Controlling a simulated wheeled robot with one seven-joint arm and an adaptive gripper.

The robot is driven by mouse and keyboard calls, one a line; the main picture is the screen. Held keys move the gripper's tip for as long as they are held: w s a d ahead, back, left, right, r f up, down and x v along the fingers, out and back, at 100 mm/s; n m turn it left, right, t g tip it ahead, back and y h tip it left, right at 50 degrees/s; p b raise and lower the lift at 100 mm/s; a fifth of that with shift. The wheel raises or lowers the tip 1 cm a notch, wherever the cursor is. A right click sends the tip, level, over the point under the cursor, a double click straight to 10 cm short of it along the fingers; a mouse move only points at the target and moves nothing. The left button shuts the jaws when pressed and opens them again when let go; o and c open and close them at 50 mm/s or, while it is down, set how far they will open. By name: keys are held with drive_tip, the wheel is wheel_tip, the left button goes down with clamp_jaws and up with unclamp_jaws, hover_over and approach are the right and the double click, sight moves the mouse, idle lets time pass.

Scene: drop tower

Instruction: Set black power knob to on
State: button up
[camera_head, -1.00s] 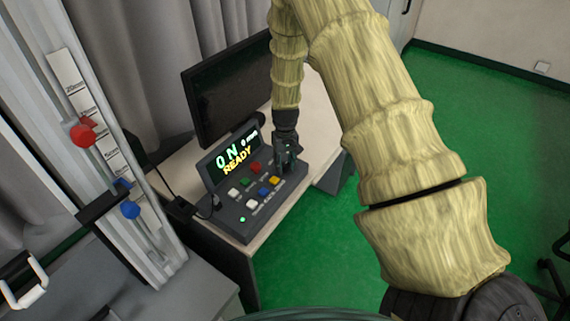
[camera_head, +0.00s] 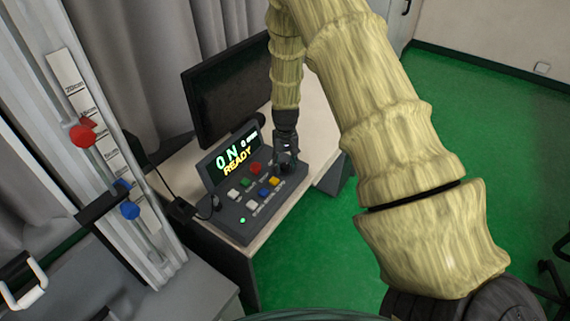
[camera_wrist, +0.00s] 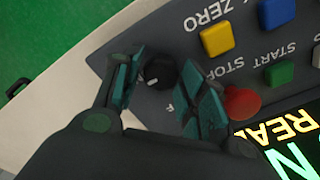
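The black power knob (camera_wrist: 159,72) is round with a white pointer mark and sits at a corner of the dark control box (camera_head: 238,225). In the wrist view my gripper (camera_wrist: 166,76) is open, with one teal-padded finger on each side of the knob and gaps to it. In the head view my gripper (camera_head: 286,150) is over the box's far right corner, just above the knob (camera_head: 283,161). The box's display (camera_head: 233,156) is lit and reads "ON" and "READY".
The box has coloured buttons, among them a red button (camera_wrist: 241,103) and a yellow button (camera_wrist: 217,39) near my fingers. A dark monitor (camera_head: 229,88) stands behind it on the desk (camera_head: 320,135). A rail with a red clamp (camera_head: 82,133) stands at the left.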

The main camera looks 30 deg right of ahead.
sight(285, 165)
drive_tip(key=shift+o, duration=0.7)
drive_tip(key=shift+f, duration=0.1)
wheel_tip(285, 165, up, 12)
drive_tip(key=shift+a, duration=0.1)
idle(0.6)
